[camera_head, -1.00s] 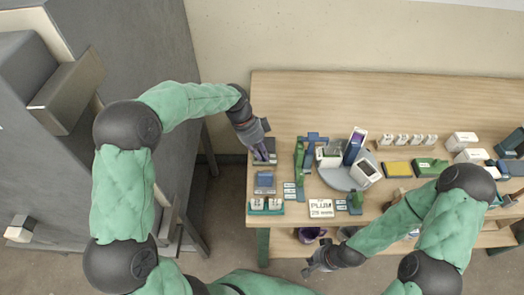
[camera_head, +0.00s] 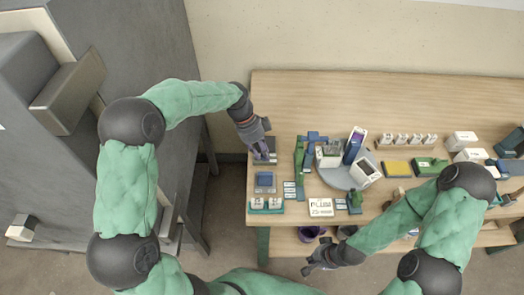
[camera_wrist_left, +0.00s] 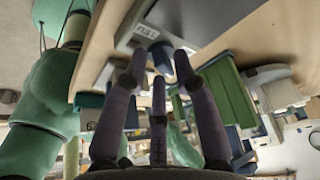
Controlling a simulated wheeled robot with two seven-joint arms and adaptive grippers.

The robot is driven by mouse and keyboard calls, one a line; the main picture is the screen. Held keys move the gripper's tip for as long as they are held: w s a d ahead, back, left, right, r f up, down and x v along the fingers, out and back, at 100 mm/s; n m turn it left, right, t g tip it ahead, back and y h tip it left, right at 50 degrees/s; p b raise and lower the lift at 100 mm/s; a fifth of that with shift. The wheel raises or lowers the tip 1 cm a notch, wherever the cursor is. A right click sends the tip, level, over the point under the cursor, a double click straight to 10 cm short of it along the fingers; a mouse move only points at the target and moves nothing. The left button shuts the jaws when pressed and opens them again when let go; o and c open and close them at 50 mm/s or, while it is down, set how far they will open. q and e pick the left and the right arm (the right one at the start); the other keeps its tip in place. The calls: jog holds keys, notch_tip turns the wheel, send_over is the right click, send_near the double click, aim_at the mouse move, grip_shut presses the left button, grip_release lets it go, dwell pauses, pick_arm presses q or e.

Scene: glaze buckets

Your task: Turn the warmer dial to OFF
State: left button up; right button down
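My left gripper (camera_head: 262,152) is over the left end of the wooden table, at a low dark grey unit (camera_head: 268,144).
A blue-topped block (camera_head: 265,182) and a green rack with white blocks (camera_head: 266,205) stand in front of the left gripper. A green upright stand (camera_head: 299,165) is close on its right. A round grey tray (camera_head: 338,178) holds several containers. The table's back strip (camera_head: 330,95) is clear.

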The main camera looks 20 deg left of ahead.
pick_arm(q)
jog(key=v, duration=1.2)
jog(key=shift+f, duration=0.1)
